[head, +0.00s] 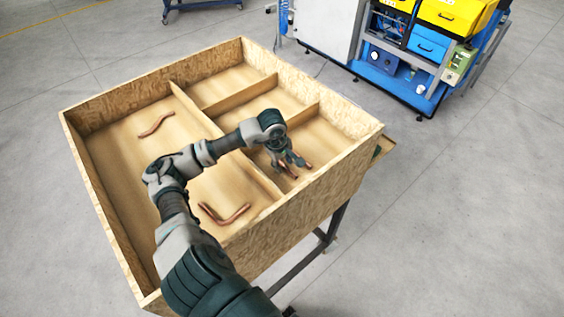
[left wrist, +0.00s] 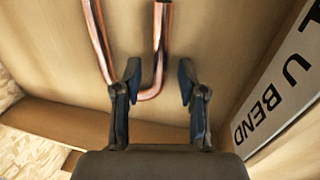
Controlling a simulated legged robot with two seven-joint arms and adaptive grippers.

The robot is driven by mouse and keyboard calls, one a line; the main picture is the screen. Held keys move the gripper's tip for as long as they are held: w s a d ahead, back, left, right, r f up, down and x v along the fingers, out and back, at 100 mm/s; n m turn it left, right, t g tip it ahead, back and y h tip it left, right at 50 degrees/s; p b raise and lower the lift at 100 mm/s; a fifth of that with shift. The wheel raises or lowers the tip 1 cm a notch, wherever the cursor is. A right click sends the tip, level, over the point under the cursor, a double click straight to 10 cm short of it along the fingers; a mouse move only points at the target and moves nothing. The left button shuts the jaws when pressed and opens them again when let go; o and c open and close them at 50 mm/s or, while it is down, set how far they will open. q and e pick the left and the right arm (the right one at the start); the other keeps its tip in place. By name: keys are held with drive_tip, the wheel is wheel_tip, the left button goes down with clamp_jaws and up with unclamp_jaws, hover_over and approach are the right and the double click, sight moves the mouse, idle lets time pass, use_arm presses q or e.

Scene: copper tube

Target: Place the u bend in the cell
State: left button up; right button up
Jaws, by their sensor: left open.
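The copper u bend (left wrist: 156,50) lies on the wooden floor of the near right cell (head: 325,147) of the crate. My right gripper is not in view.
The wooden crate (head: 310,205) has a large left compartment holding a wavy copper tube (head: 156,125) and a bent copper tube (head: 224,215). The far right cell (head: 223,86) and middle right cell (head: 262,100) look empty. Dividers (head: 240,94) and high walls surround the gripper.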

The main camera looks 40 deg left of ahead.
use_arm(q)
drive_tip(key=shift+d+r, duration=0.1)
drive_tip(key=shift+d, duration=0.3)
drive_tip(key=shift+r, duration=0.55)
wheel_tip(320, 180, up, 11)
drive_tip(key=s+b, duration=0.1)
drive_tip(key=s, duration=0.1)
drive_tip(key=shift+s+a+f, duration=0.15)
drive_tip(key=shift+a, duration=0.1)
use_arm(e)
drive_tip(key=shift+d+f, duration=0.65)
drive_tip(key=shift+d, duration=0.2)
use_arm(q)
drive_tip(key=shift+a, duration=0.1)
